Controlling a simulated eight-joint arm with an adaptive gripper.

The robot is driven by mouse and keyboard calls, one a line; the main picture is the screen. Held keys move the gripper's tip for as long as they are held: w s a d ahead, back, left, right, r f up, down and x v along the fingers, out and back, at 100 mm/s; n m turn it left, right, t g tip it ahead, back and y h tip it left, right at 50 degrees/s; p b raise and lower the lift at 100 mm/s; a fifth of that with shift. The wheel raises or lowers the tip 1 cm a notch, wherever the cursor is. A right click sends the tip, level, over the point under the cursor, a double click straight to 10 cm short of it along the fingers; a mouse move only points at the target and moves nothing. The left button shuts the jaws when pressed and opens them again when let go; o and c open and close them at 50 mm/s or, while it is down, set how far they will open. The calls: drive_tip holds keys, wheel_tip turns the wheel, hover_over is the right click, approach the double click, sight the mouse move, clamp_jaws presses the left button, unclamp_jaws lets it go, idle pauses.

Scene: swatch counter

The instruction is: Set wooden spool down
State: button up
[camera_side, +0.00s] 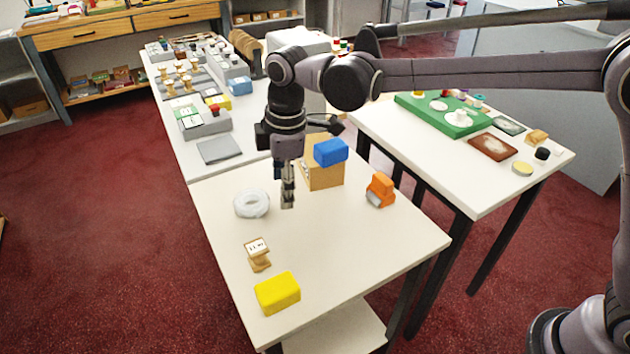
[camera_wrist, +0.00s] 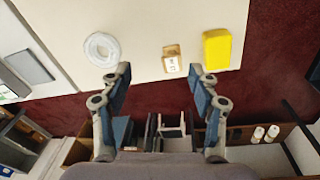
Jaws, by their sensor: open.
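The wooden spool (camera_side: 258,255) stands on the white table, tan with a white printed label on its upper face. It also shows in the wrist view (camera_wrist: 172,60), beyond the fingertips and roughly between them. My gripper (camera_side: 288,198) is above the table, behind and to the right of the spool in the side view, and apart from it. In the wrist view my gripper (camera_wrist: 160,80) has its two fingers spread wide with nothing between them.
A yellow block (camera_side: 278,293) lies near the spool at the table's front. A whitish ring (camera_side: 251,204) lies left of my gripper. A wooden box (camera_side: 324,176) with a blue block (camera_side: 331,152) stands behind, and an orange item (camera_side: 380,190) to the right. The table's middle is clear.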

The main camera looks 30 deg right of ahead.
drive_tip(key=s+d+r+m+t, duration=0.2)
drive_tip(key=s+d+r+m, duration=0.15)
drive_tip(key=d, duration=0.45)
drive_tip(key=s+d+r+m+t, duration=0.15)
drive_tip(key=s+d+m, duration=0.25)
drive_tip(key=d, duration=0.5)
drive_tip(key=s+d+f+m+t, duration=0.2)
drive_tip(key=s+d+f+m, duration=0.2)
drive_tip(key=s+d+m, duration=0.3)
drive_tip(key=s+d, duration=0.3)
drive_tip(key=s, duration=0.1)
drive_tip(key=shift+f+t+h, duration=0.25)
drive_tip(key=shift+t+h, duration=0.05)
drive_tip(key=shift+t, duration=0.05)
